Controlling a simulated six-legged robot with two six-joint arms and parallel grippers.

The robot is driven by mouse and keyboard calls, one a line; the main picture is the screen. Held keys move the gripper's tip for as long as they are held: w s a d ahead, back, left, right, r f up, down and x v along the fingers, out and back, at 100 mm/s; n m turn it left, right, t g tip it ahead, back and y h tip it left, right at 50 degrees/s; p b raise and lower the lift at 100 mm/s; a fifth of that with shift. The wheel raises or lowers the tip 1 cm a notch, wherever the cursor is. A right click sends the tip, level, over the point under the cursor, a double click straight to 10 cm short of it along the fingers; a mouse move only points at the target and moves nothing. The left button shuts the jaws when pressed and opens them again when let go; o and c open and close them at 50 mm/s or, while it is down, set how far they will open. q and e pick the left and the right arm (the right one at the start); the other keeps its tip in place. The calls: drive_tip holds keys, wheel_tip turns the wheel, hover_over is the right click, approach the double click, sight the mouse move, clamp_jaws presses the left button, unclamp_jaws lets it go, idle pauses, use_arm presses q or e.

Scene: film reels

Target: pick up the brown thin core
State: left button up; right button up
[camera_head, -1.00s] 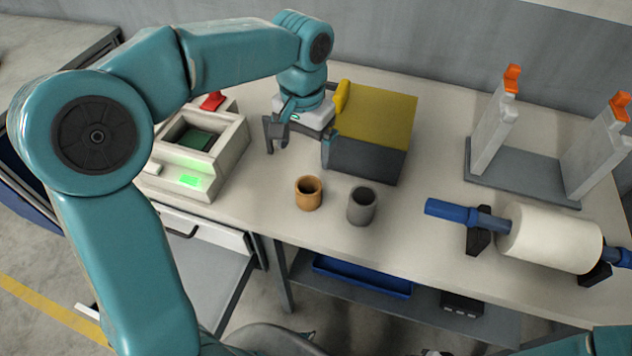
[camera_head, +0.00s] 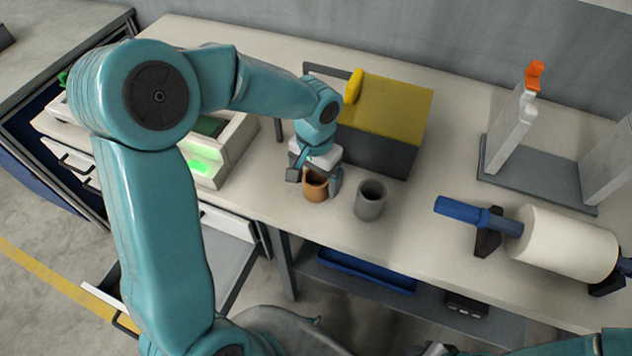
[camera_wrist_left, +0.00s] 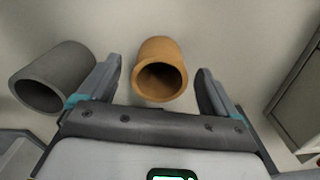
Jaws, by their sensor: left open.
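The brown thin core (camera_head: 315,188) is a short hollow tube standing upright on the table, near its front edge. My left gripper (camera_head: 315,178) is open just above and behind it, partly hiding it in the head view. In the left wrist view the brown core (camera_wrist_left: 160,68) lies between the two spread fingers (camera_wrist_left: 158,90), with a gap to each finger. A grey core (camera_head: 369,201) stands to the right of the brown one. In the left wrist view the grey core (camera_wrist_left: 55,78) is left of the left finger, close to it. My right gripper is not in view.
A box with a yellow top (camera_head: 395,105) stands behind the cores. A box with a green light (camera_head: 205,165) is at the left. At the right are a white roll on a blue shaft (camera_head: 562,243) and a grey stand (camera_head: 540,180).

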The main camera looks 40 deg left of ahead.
use_arm(q)
wheel_tip(320, 180, down, 3)
drive_tip(key=shift+s+f, duration=0.1)
drive_tip(key=shift+f, duration=0.05)
drive_tip(key=c, duration=1)
drive_tip(key=shift+c, duration=0.2)
